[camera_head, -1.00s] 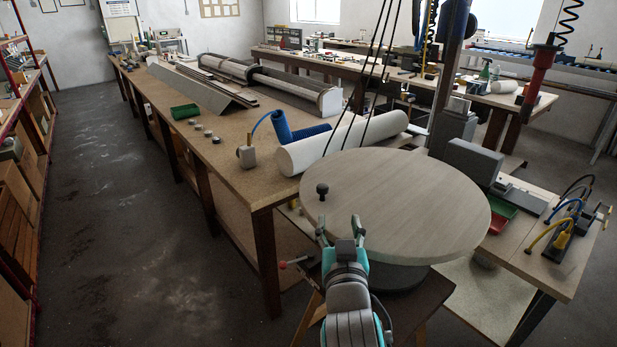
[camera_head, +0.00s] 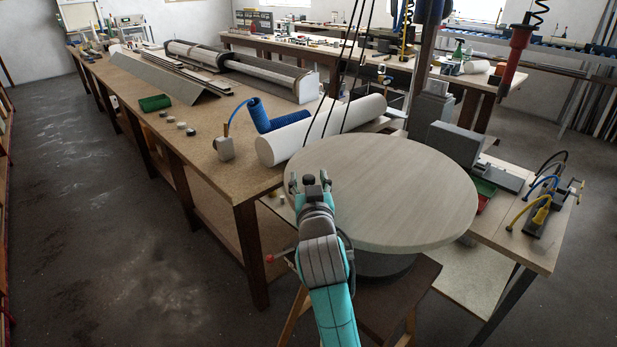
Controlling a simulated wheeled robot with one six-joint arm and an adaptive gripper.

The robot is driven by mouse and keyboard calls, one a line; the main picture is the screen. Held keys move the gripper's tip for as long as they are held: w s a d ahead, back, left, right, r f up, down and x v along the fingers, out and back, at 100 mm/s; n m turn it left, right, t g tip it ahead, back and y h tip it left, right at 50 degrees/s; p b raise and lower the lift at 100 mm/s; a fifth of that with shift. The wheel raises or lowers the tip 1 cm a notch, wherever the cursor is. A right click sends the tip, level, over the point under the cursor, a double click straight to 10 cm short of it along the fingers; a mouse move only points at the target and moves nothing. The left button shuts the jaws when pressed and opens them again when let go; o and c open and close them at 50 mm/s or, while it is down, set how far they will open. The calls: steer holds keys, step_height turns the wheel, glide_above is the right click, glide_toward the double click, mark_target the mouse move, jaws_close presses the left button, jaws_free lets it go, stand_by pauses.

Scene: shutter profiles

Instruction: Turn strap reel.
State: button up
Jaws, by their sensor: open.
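The strap reel is a round, pale wooden disc (camera_head: 395,190) lying flat on a dark round base. A small black knob (camera_head: 309,179) stands near its left rim. My gripper (camera_head: 309,178) reaches over the reel's left edge from the front. Its two fingers are apart, one on each side of the knob. I cannot tell whether either finger touches it. My gripper and wrist hide the lower part of the knob and part of the reel's rim.
A long workbench (camera_head: 215,165) runs along the left, with a white roll (camera_head: 345,122), a blue hose (camera_head: 283,121) and a green tray (camera_head: 155,103) on it. Dark straps hang above the reel. A side table (camera_head: 545,245) with clamps and cables stands at right. The floor at left is clear.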

mark_target(305, 171)
steer(key=shift+w, duration=0.6)
jaws_close()
steer(key=shift+w+a+m+h, duration=0.25)
steer(key=shift+w+m+h, duration=0.2)
steer(key=shift+w+h, duration=0.2)
steer(key=shift+w+a+m+h, duration=0.2)
steer(key=shift+w+m+h, duration=0.3)
steer(key=shift+h, duration=0.25)
jaws_free()
steer(key=shift+w, duration=0.15)
